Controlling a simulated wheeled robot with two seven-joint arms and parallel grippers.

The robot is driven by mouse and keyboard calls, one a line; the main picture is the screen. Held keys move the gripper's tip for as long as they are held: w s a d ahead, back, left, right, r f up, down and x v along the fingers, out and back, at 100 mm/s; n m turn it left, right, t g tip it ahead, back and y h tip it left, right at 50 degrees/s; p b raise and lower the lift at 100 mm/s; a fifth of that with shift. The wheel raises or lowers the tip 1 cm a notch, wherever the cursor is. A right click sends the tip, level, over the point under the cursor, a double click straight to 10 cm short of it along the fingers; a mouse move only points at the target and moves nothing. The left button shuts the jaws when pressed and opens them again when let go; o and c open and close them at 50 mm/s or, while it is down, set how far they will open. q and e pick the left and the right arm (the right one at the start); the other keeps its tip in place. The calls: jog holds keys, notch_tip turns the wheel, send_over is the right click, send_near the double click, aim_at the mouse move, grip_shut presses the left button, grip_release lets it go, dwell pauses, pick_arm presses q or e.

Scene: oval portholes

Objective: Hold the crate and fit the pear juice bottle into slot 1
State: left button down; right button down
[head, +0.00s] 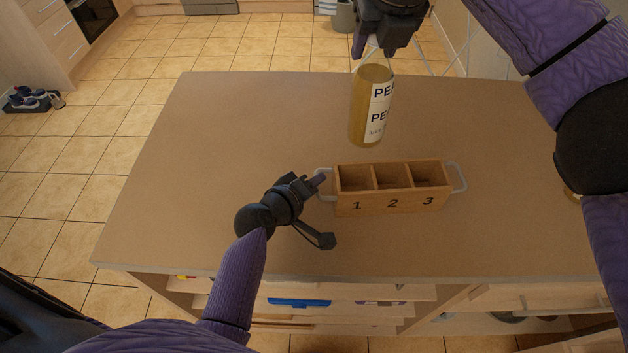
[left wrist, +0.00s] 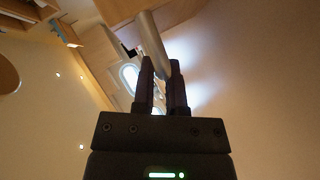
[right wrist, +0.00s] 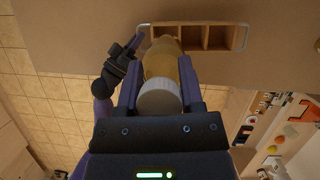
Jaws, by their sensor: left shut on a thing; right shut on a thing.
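The wooden crate (head: 392,203) stands on the table, with three open compartments in a row marked 1, 2 and 3 and a white handle at each end. All three look empty in the head view. My left gripper (head: 318,181) is shut on the crate's left handle, seen close up in the left wrist view (left wrist: 155,45). The pear juice bottle (head: 371,110), yellow with a white label, hangs upright above and behind the crate. My right gripper (head: 375,55) is shut on its top; its white cap (right wrist: 159,98) faces the right wrist camera.
The brown table (head: 230,130) is clear around the crate. Open shelves (head: 330,302) with several items sit below its front edge. Beyond are a tiled floor, cabinets (head: 52,30) and shoes (head: 28,98).

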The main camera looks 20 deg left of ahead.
aim_at(361, 130)
notch_tip(361, 130, down, 6)
jog(key=shift+n+y, duration=0.5)
jog(key=shift+n, duration=0.7)
jog(key=shift+f, duration=1.8)
jog(key=shift+f, duration=0.1)
jog(key=shift+f, duration=0.7)
jog(key=shift+f, duration=0.2)
jog(key=shift+f, duration=0.75)
jog(key=shift+f, duration=0.15)
jog(key=shift+f, duration=0.75)
